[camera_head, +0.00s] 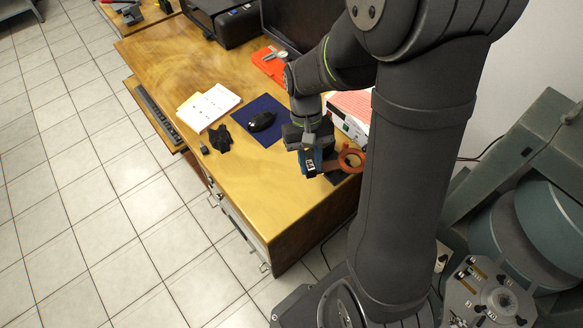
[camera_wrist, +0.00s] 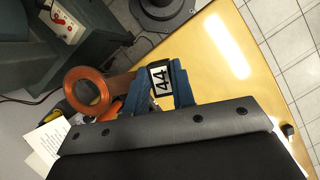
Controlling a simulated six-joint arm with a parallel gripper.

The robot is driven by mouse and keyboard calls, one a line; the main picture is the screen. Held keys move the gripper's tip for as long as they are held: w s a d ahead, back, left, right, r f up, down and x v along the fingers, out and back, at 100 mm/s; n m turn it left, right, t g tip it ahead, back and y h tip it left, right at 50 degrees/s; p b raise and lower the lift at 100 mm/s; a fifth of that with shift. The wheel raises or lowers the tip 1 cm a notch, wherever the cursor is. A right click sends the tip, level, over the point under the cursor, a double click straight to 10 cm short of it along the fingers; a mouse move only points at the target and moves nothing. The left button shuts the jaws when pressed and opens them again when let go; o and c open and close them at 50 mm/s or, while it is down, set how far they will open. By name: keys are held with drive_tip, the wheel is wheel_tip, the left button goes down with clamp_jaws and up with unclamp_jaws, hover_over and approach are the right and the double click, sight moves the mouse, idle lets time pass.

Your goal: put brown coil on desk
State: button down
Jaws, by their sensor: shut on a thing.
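The brown coil (camera_head: 342,162) is an orange-brown ring with a flat brown handle. It also shows at left in the wrist view (camera_wrist: 87,73). My gripper (camera_head: 312,167) has blue fingers with a white "44" label and is shut on the coil's handle; the wrist view shows the fingers too (camera_wrist: 158,92). The ring sticks out to the right of the fingers in the head view. The wooden desk (camera_head: 290,205) lies below, and the coil appears near its right side. I cannot tell whether the coil touches the desk.
On the desk are a blue mat (camera_head: 275,132) with a black mouse (camera_head: 262,121), a white notebook (camera_head: 208,107), a crumpled black thing (camera_head: 220,138) and a red folder with a caliper. A white power unit (camera_head: 350,127) stands behind the coil. The desk's near left part is bare. A large grey-green magnet (camera_head: 540,190) stands right.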

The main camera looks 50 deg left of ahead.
drive_tip(key=s+a+f+n+t, duration=0.2)
drive_tip(key=s+n, duration=0.3)
drive_tip(key=s, duration=0.5)
drive_tip(key=f, duration=1)
drive_tip(key=shift+s+a+f, duration=0.1)
drive_tip(key=shift+s, duration=0.15)
drive_tip(key=shift+f, duration=0.15)
drive_tip(key=c, duration=1.2)
unclamp_jaws()
